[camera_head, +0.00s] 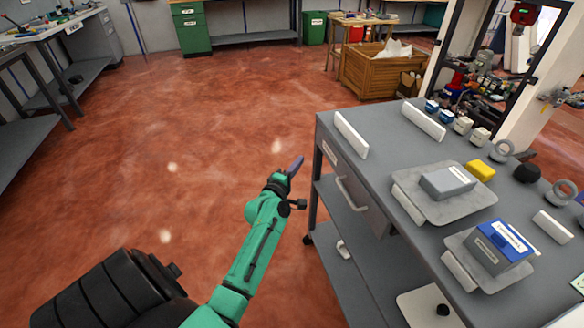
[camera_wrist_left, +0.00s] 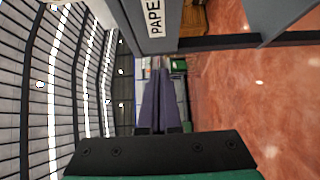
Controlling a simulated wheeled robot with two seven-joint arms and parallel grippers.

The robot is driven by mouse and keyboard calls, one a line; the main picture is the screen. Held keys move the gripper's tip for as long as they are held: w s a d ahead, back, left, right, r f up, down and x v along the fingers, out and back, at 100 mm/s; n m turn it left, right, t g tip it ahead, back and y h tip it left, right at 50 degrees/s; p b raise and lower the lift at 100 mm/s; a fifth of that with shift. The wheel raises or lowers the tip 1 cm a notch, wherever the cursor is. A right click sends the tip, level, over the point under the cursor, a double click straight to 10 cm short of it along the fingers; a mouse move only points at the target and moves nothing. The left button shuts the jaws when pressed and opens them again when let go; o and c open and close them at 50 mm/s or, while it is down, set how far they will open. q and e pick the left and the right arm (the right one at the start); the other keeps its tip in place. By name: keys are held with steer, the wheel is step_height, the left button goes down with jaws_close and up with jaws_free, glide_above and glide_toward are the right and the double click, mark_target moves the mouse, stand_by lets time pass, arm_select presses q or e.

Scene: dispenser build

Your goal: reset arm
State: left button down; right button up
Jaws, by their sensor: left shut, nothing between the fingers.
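My left arm, green and black, comes in from the lower left in the head view. My left gripper (camera_head: 295,165) is beside the left side of the grey workbench cart (camera_head: 365,110), over open floor. In the left wrist view its two purple fingers (camera_wrist_left: 160,90) are together with nothing between them. My right gripper is in neither view.
The cart top holds a grey box (camera_head: 447,182) on a plate, a blue-and-grey box (camera_head: 500,247), a yellow block (camera_head: 480,170) and white bars. A drawer handle (camera_head: 351,194) sticks out near my gripper. A wooden crate (camera_head: 375,72) stands behind. The red floor at left is clear.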

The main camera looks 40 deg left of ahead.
arm_select(q)
steer(key=s, duration=0.3)
steer(key=shift+d, duration=0.15)
steer(key=s+d+f+m+g+h+p, duration=0.1)
steer(key=s+d+f+m+g, duration=0.25)
steer(key=f, duration=0.45)
steer(key=s+d+f+m+g+h+p, duration=0.1)
steer(key=s+d+f+m+g, duration=0.2)
steer(key=f, duration=0.6)
steer(key=s+d+f+m+g+h+p, duration=0.1)
steer(key=s+d+f+m+p, duration=0.2)
steer(key=f, duration=0.5)
steer(key=s+f+m+g, duration=0.3)
steer(key=s+f+m, duration=0.1)
steer(key=s, duration=0.7)
steer(key=s+d+f+m+g+p, duration=0.1)
steer(key=s+f+m+g, duration=0.2)
steer(key=s+f, duration=0.3)
steer(key=s+d+f+m+g, duration=0.1)
steer(key=s+f+m+g, duration=0.2)
steer(key=s, duration=1.3)
steer(key=f+m, duration=0.1)
steer(key=m, duration=0.2)
steer(key=shift+s+f, duration=0.2)
steer(key=shift+f, duration=0.2)
steer(key=shift+d, duration=0.1)
